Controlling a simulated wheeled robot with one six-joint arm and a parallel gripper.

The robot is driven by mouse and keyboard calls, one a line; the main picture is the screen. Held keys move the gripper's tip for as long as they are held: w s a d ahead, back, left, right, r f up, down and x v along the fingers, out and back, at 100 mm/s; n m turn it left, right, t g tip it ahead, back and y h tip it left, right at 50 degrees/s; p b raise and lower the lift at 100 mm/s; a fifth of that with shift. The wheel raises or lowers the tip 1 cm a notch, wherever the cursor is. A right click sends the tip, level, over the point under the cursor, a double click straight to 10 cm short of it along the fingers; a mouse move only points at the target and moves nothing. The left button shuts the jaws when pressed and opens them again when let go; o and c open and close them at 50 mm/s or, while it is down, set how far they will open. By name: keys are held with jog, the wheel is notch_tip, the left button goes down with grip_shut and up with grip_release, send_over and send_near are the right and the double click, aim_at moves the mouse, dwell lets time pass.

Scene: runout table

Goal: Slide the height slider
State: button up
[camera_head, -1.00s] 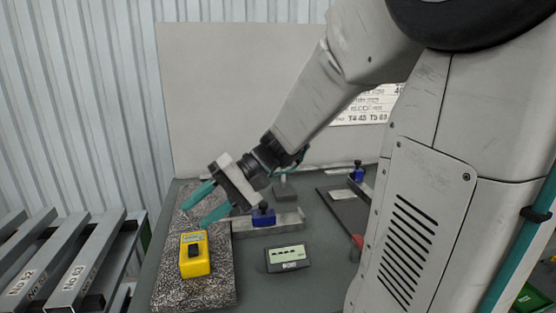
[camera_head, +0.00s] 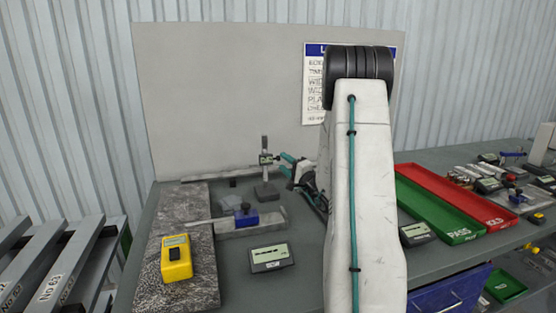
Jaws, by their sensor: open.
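The height gauge stands upright near the back of the table, with a dark post and a dark block base (camera_head: 266,192). Its height slider (camera_head: 265,159) is a small pale and dark carriage partway up the post. My gripper (camera_head: 286,164) has teal fingers and is open, pointing left at the slider from its right side. The fingertips are close to the slider; I cannot tell whether they touch it. My arm hides the part of the table behind it.
A yellow device (camera_head: 176,258) sits on the speckled slab (camera_head: 190,290) at left. A blue clamp (camera_head: 246,217) sits on a metal bar in front of the gauge. A grey display box (camera_head: 271,258) lies nearer. Green (camera_head: 440,215) and red (camera_head: 470,205) trays are at right.

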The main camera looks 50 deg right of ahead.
aim_at(278, 158)
jog(key=shift+x, duration=2.1)
grip_shut()
notch_tip(278, 158, down, 3)
jog(key=shift+f, duration=0.2)
grip_release()
